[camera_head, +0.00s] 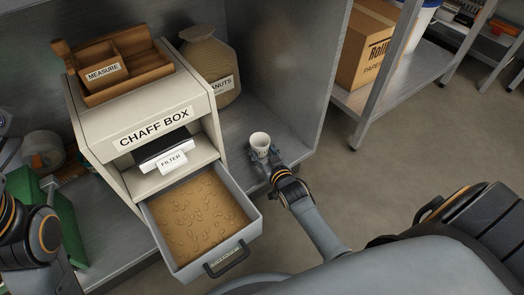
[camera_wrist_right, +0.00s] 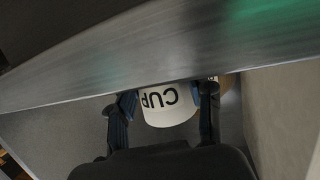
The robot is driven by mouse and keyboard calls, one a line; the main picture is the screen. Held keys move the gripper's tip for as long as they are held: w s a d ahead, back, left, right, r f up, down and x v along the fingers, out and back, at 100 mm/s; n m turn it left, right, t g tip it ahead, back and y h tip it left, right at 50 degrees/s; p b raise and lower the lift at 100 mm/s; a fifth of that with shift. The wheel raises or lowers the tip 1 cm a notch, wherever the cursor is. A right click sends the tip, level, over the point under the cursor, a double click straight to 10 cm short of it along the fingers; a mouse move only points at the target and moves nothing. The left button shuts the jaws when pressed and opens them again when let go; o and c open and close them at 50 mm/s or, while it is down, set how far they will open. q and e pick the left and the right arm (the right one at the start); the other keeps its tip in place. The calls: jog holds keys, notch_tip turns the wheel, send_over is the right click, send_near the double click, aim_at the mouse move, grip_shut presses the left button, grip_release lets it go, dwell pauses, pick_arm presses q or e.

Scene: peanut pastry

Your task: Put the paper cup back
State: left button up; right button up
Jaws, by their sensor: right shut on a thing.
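The white paper cup (camera_head: 260,140) is upright at the right part of the metal shelf, beside the chaff box. My right gripper (camera_head: 264,158) is shut on it, reaching in from the front. In the right wrist view the cup (camera_wrist_right: 168,106), marked "CUP", sits between the two fingers of my right gripper (camera_wrist_right: 166,98). I cannot tell whether the cup's base touches the shelf. My left arm shows at the left edge of the head view, but its gripper does not.
The chaff box (camera_head: 148,125) stands left of the cup, its drawer (camera_head: 252,232) pulled out with peanut-coloured contents. A wooden measure tray (camera_head: 150,76) is on top. A peanut sack (camera_head: 212,62) stands behind. The shelf's right side panel (camera_head: 312,90) is close to the cup.

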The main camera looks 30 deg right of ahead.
jog(key=shift+f, duration=0.25)
jog(key=o, duration=1)
jog(key=shift+o, duration=0.2)
jog(key=v, duration=1.2)
